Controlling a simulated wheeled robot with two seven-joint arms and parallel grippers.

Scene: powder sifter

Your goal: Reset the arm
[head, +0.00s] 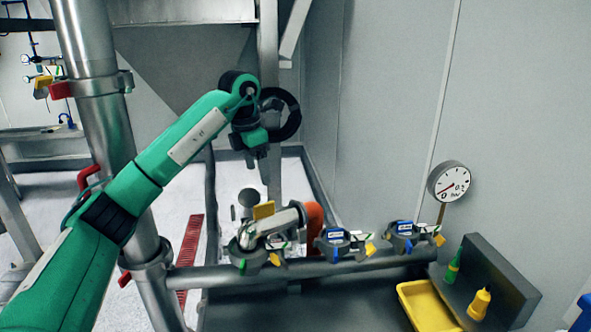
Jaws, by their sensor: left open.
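My green left arm comes in from the lower left and bends at its top near the middle of the view. My left gripper (258,171) hangs below that bend, pointing down in free air. It is open, and nothing shows between its fingers. My right gripper is not in view.
A horizontal steel pipe (300,272) carries several small valves with blue, yellow and green parts. A round gauge (449,182) is on the right. A yellow tray (428,305) and a yellow bottle (480,303) are at lower right. A black handwheel (290,113) is close beside my left wrist.

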